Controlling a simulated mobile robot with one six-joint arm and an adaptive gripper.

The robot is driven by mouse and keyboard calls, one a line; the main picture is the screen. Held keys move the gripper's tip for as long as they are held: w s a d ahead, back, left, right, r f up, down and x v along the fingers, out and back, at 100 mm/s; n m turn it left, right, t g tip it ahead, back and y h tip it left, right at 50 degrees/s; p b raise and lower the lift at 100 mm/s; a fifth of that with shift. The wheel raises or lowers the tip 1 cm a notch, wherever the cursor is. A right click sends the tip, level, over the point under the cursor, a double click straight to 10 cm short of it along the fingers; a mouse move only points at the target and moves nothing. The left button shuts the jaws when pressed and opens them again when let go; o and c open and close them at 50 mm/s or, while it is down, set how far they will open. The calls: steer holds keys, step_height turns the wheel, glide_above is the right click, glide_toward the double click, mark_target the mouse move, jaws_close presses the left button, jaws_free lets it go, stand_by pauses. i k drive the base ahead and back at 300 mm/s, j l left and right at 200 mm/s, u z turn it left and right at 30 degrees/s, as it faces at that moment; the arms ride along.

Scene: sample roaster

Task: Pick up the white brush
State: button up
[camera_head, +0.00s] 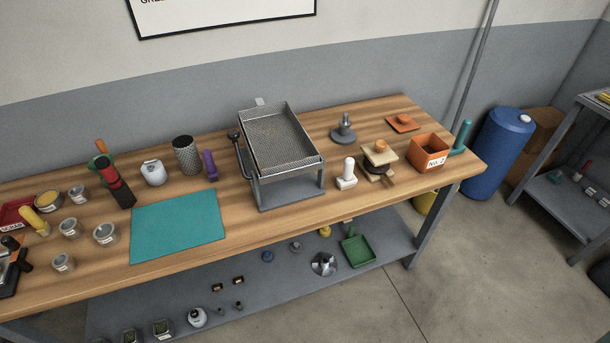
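A white upright handle on a small white block base, which looks like the white brush (348,173), stands on the wooden workbench (285,218). It is just right of the metal tray stand and left of a small wooden piece with an orange knob. Nothing covers it from this view, and free wood lies in front of it. My gripper and arm are not in view.
The raised mesh tray (280,142) on its grey stand is close on the left. The wooden piece with orange knob (380,152) and an orange box (430,153) are on the right. A grey weight-like piece (343,133) is behind. A teal mat (178,226) lies left.

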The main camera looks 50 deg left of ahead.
mark_target(348, 180)
steer(key=u, duration=1.7)
